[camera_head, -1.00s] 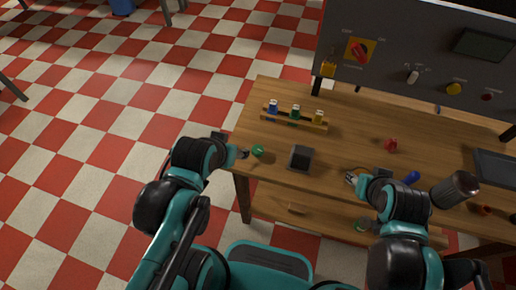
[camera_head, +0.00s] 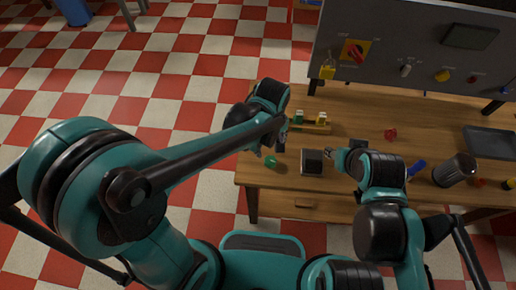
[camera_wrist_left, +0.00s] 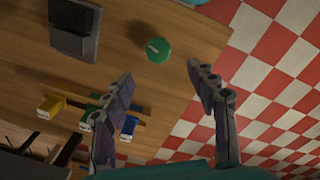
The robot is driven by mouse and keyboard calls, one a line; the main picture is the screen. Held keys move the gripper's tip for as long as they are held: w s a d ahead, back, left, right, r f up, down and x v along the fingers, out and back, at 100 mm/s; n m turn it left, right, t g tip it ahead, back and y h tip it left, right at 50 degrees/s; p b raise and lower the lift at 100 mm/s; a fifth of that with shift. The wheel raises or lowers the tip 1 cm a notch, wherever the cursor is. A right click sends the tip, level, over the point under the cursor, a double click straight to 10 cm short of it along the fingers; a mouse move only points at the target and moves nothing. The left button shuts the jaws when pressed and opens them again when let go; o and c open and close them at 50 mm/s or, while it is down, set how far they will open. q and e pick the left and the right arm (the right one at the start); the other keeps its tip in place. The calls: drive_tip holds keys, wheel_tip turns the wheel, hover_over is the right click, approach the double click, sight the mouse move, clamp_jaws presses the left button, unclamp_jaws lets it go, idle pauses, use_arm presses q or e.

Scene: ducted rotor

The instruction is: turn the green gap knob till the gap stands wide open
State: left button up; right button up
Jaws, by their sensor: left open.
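The round green knob (camera_head: 270,161) is at the left front of the wooden table. In the left wrist view the green knob (camera_wrist_left: 158,50) shows a pale line on its top. My left gripper (camera_head: 283,138) is over the table just behind the knob. In the left wrist view the left gripper (camera_wrist_left: 160,78) is open, its fingers apart and nothing between them; the knob lies beyond the fingertips. My right gripper (camera_head: 332,154) is beside the dark box, too small to tell open from shut. I cannot make out the gap itself.
A dark box (camera_head: 313,168) stands right of the knob. A wooden rack (camera_head: 318,128) with small coloured-top items is behind, partly hidden by my left arm. A red object (camera_head: 391,134), dark cylinder (camera_head: 454,170) and tray (camera_head: 490,141) lie rightward. A grey panel (camera_head: 385,60) stands behind.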

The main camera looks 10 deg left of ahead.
sight(270, 160)
use_arm(q)
drive_tip(key=shift+w+d+f, duration=0.1)
drive_tip(key=shift+d+f, duration=0.1)
drive_tip(key=shift+f, duration=0.4)
wheel_tip(270, 160, down, 7)
drive_tip(key=b, duration=0.2)
drive_tip(key=shift+d+f+b, duration=0.1)
drive_tip(key=shift+f+b, duration=0.1)
drive_tip(key=shift+b, duration=0.15)
drive_tip(key=c, duration=1.2)
